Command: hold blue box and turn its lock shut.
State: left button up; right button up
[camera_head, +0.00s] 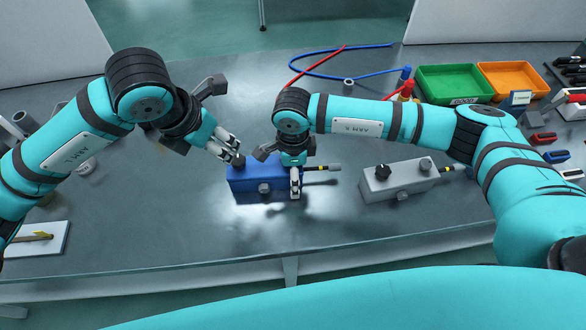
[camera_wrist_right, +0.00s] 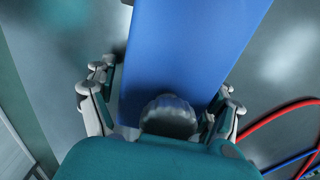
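The blue box (camera_head: 259,183) sits on the bench at the middle of the head view, with a round button on its front face. A dark knob (camera_head: 239,160) stands at its left end on top. My left gripper (camera_head: 233,153) is just above and beside this knob, its two fingers apart; whether they touch the knob I cannot tell. My right gripper (camera_head: 295,180) points down over the right end of the box. In the right wrist view, its fingers (camera_wrist_right: 168,85) stand on both sides of the blue box (camera_wrist_right: 190,45), with narrow gaps showing. The fingertips' contact is hidden.
A grey box (camera_head: 400,181) with a black knob stands to the right, below my right arm. Green (camera_head: 452,84) and orange (camera_head: 513,80) bins stand at the back right. Red and blue cables (camera_head: 330,65) lie behind.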

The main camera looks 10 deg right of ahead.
jog(key=c, duration=1.6)
pick_arm(q)
jog(key=shift+o, duration=0.4)
